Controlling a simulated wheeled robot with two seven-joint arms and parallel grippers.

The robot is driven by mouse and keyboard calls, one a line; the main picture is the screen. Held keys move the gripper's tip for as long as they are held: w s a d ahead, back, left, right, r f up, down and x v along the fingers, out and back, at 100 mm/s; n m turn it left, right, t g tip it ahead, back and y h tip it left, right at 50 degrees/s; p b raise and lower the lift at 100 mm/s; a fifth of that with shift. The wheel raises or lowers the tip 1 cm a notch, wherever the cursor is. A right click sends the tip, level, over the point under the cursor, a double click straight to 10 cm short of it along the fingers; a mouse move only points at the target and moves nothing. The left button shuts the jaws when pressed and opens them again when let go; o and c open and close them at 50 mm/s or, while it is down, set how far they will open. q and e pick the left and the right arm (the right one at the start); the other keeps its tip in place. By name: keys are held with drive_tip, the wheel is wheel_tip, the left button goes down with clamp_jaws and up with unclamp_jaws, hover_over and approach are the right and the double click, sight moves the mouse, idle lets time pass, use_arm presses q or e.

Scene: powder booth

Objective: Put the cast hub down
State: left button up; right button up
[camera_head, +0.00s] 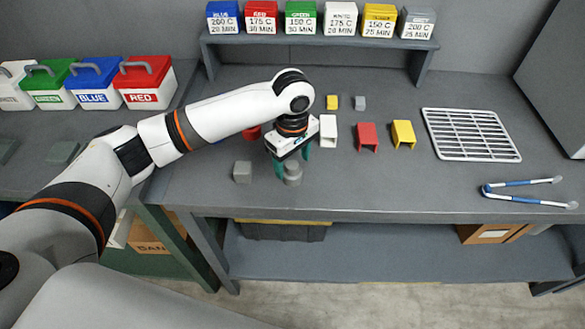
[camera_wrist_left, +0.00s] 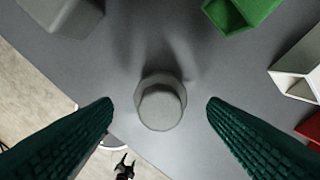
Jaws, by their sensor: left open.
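The cast hub (camera_head: 293,174) is a small grey stepped cylinder standing upright on the grey bench near its front edge. In the left wrist view the hub (camera_wrist_left: 161,103) sits between the two green fingers, with a clear gap on each side. My left gripper (camera_head: 292,170) points down over the hub and is open; its fingers (camera_wrist_left: 160,115) do not touch it. The gripper's body partly hides things behind it in the head view. My right gripper is not in view.
A grey block (camera_head: 243,172) stands left of the hub. White (camera_head: 328,131), red (camera_head: 367,137) and yellow (camera_head: 403,134) brackets stand to the right. A green part (camera_wrist_left: 240,12) shows in the wrist view. A white rack (camera_head: 470,134) and blue-handled tongs (camera_head: 525,187) lie farther right.

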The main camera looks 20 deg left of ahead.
sight(293, 165)
use_arm(q)
wheel_tip(293, 165, up, 8)
drive_tip(key=shift+r, duration=0.15)
idle(0.5)
